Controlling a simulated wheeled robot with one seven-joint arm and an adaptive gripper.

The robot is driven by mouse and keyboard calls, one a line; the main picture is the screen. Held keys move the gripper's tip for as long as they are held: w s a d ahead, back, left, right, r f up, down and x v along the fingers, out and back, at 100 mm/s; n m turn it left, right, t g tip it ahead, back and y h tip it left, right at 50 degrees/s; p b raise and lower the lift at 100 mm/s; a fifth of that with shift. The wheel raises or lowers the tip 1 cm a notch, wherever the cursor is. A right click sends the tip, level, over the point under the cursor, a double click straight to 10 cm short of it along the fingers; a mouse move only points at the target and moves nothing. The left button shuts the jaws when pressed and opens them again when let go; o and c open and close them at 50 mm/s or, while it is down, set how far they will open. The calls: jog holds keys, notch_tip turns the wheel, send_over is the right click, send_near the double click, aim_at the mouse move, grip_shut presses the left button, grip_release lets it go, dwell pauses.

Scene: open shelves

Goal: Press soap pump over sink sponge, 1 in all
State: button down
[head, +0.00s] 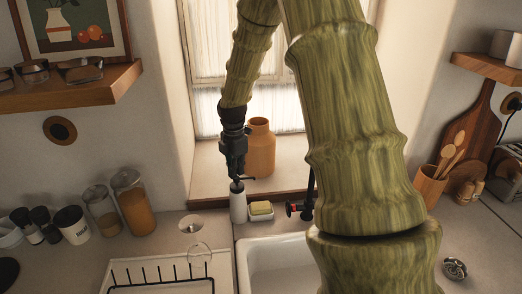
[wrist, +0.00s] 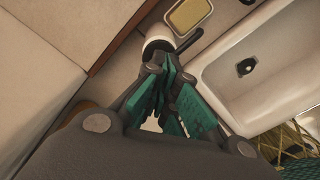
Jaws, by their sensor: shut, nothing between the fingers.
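A white soap pump bottle (head: 238,206) with a dark pump head stands upright on the counter behind the sink. Just right of it is a yellow sponge (head: 261,208) in a small white dish. My gripper (head: 236,176) points down directly above the pump head, shut and empty; I cannot tell whether it touches the head. In the wrist view, my gripper's green-padded fingers (wrist: 168,95) are closed together and partly cover the bottle (wrist: 158,38). The dark spout there reaches toward the sponge side, and the sponge (wrist: 188,14) lies near the top edge.
The white sink (head: 275,262) is in front, with a black and red tap (head: 299,208) right of the sponge. A terracotta vase (head: 261,149) stands on the windowsill behind. A dish rack (head: 165,275) and glass jars (head: 132,203) are at left.

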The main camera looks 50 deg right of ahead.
jog(key=shift+r, duration=0.1)
notch_tip(320, 180, up, 4)
jog(key=p, duration=0.3)
jog(key=shift+r+p, duration=0.1)
jog(key=shift+p, duration=0.25)
jog(key=shift+r, duration=0.85)
